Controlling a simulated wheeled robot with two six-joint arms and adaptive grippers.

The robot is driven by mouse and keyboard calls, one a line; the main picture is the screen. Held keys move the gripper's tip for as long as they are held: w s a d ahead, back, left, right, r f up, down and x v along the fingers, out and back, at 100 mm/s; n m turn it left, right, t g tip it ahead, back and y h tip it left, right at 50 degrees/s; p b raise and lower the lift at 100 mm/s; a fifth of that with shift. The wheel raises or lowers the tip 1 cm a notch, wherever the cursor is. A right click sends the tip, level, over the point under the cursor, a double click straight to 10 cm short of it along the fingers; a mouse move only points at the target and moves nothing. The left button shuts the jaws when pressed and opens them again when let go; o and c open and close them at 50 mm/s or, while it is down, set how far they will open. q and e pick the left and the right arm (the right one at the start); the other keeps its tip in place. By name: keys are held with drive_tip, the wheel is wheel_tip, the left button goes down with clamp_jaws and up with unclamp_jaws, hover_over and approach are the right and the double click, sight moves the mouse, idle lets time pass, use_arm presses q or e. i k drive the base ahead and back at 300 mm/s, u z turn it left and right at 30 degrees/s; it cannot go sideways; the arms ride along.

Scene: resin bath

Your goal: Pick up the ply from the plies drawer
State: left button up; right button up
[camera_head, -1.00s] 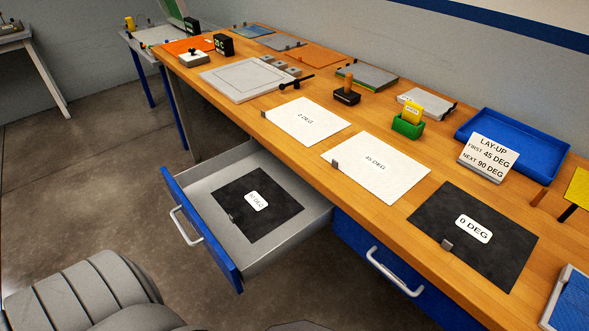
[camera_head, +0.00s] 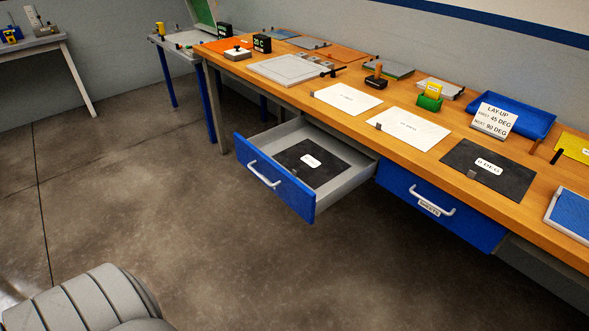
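The plies drawer (camera_head: 353,177) stands open below the worktop, with a blue front and grey inside. A dark ply (camera_head: 325,175) with a white label lies flat in it; the label is too small to read. A small grey tab sits near the ply's front edge. A grey ribbed part of my own body (camera_head: 85,300) shows at the lower left. Neither of my grippers is in view.
A closed blue drawer (camera_head: 400,197) sits to the right. On the wooden worktop (camera_head: 445,158) lie white sheets, a dark sheet marked 0 DEG (camera_head: 508,178), a lay-up sign (camera_head: 496,119) and a blue tray (camera_head: 535,123). The floor before the drawers is clear.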

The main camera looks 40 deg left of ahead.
sight(307, 160)
drive_tip(key=u, duration=1.6)
